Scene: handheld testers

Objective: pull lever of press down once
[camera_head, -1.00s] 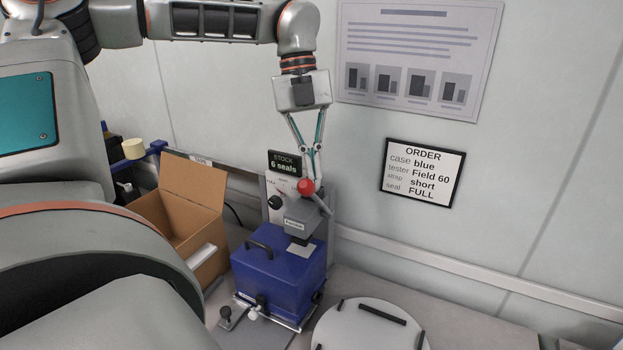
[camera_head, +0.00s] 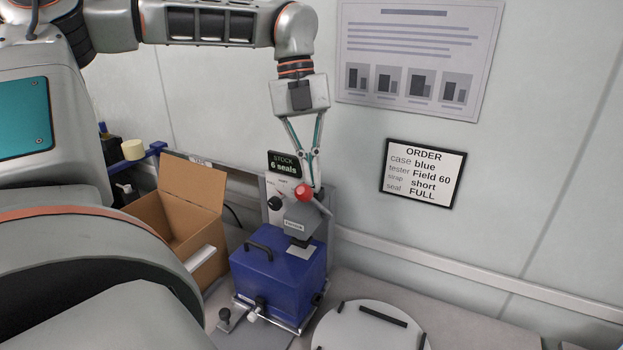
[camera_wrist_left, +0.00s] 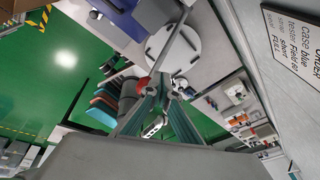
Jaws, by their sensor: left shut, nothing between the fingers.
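The press (camera_head: 301,221) stands against the wall, with its grey head over a blue case (camera_head: 272,268). Its lever ends in a red knob (camera_head: 303,191), raised above the head. My left gripper (camera_head: 315,186) points down, shut and empty, with its fingertips right beside the knob on its right; I cannot tell whether they touch it. In the left wrist view the red knob (camera_wrist_left: 142,86) shows beside the fingers, with the lever rod running up from it. The fingers partly cover the lever area in the head view. My right gripper is not in view.
An open cardboard box (camera_head: 190,215) stands left of the press. A white round plate (camera_head: 368,328) with dark bars is at the front right. An order sign (camera_head: 422,172) hangs on the wall, and a stock display (camera_head: 286,164) is just behind the fingers.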

